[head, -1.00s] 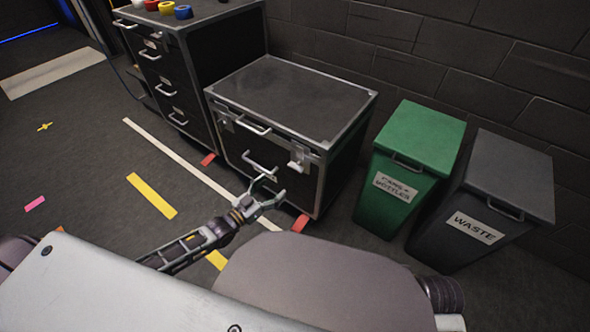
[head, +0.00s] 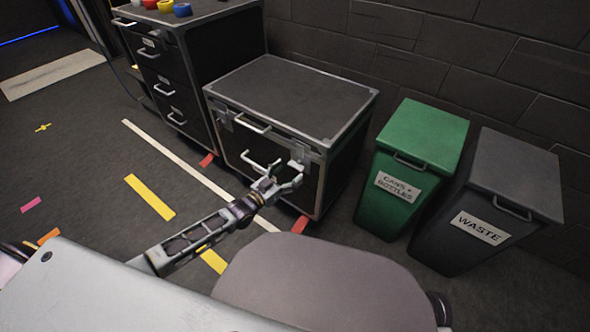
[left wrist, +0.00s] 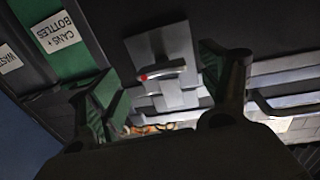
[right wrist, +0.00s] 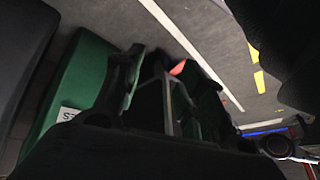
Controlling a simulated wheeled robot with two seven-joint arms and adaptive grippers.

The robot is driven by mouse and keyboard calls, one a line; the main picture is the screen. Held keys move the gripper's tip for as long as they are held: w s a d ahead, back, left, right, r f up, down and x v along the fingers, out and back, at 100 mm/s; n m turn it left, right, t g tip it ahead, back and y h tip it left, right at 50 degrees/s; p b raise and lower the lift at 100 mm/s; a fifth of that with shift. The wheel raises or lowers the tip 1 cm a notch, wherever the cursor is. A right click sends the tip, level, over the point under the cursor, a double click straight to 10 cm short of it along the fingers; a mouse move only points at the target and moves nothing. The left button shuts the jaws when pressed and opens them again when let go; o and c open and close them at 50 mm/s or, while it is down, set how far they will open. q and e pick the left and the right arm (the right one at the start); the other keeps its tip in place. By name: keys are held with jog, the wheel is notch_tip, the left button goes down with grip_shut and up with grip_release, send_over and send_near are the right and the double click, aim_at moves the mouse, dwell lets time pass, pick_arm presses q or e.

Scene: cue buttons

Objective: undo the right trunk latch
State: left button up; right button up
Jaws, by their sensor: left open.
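The trunk (head: 290,95) is a low black case with grey metal edges and a closed lid, in the head view's middle. Its right latch (head: 297,154) is a pale metal piece at the front's right end. My left gripper (head: 286,174) is open just in front of and below this latch. In the left wrist view the latch (left wrist: 165,72), with a bar and a red spot, shows beyond and between the open fingers (left wrist: 165,85); contact is not visible. The left latch (head: 226,121) is on the same front. My right gripper (right wrist: 165,90) looks open and empty in the right wrist view.
A taller drawer cabinet (head: 215,60) stands left of the trunk. A green bin (head: 425,135) and a grey waste bin (head: 515,170) stand to the right, before a dark brick wall. The taped floor at left is clear.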

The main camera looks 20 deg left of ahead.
aim_at(295, 166)
pick_arm(q)
jog(key=shift+b+x, duration=0.45)
jog(key=shift+x, duration=0.95)
jog(key=shift+w+d, duration=0.2)
jog(key=shift+w, duration=0.15)
jog(key=shift+d, duration=0.1)
pick_arm(e)
jog(key=f, duration=0.3)
jog(key=shift+a+f+t, duration=0.1)
jog(key=shift+a+t, duration=0.2)
pick_arm(q)
jog(key=shift+c, duration=0.3)
pick_arm(e)
jog(key=shift+y, duration=0.3)
pick_arm(q)
jog(key=c, duration=1)
jog(key=shift+o, duration=0.2)
pick_arm(e)
jog(key=shift+w+r, duration=0.45)
jog(key=shift+w, duration=0.05)
